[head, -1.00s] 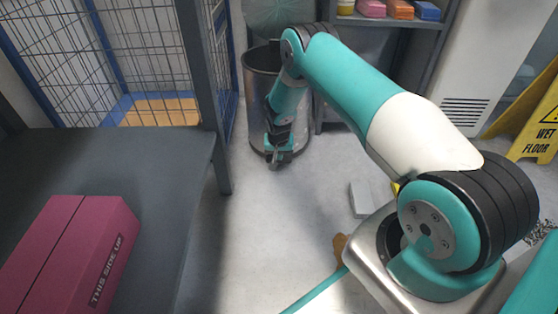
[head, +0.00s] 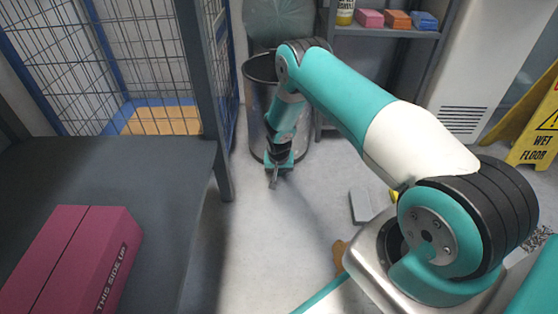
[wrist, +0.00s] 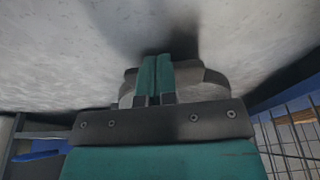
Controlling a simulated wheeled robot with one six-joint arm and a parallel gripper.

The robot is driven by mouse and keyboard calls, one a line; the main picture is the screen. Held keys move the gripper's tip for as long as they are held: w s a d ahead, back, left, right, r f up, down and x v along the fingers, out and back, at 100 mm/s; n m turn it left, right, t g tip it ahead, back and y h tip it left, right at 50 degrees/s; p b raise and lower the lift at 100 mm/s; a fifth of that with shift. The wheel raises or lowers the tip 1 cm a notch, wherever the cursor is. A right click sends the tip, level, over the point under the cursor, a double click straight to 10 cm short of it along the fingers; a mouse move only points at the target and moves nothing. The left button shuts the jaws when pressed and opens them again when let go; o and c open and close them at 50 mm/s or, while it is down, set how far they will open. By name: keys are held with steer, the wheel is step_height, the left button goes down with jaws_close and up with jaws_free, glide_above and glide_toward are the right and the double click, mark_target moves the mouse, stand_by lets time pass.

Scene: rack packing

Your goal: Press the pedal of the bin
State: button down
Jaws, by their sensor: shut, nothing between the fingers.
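The bin (head: 257,105) is a grey metal cylinder on the floor at the top middle of the head view, partly behind my arm. Its dark rim and inside show. A rounded grey-green panel (head: 279,24) rises behind the rim and looks like a raised lid. My gripper (head: 274,182) points down near the floor at the front of the bin's base. In the wrist view its teal fingers (wrist: 155,78) are together with nothing between them. I cannot make out the pedal; a grey rounded part behind the fingers is unclear, and so is any contact.
A dark table (head: 150,175) with a magenta box (head: 70,262) stands at left, a wire cage (head: 55,60) behind it. A shelf (head: 390,32) with small boxes is right of the bin. A grey block (head: 360,206) lies on the floor; a yellow wet-floor sign (head: 535,130) stands at far right.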

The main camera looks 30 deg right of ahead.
steer(key=shift+f, duration=0.1)
steer(key=p+v, duration=1)
steer(key=v, duration=0.7)
steer(key=shift+r, duration=0.25)
steer(key=shift+s, duration=0.1)
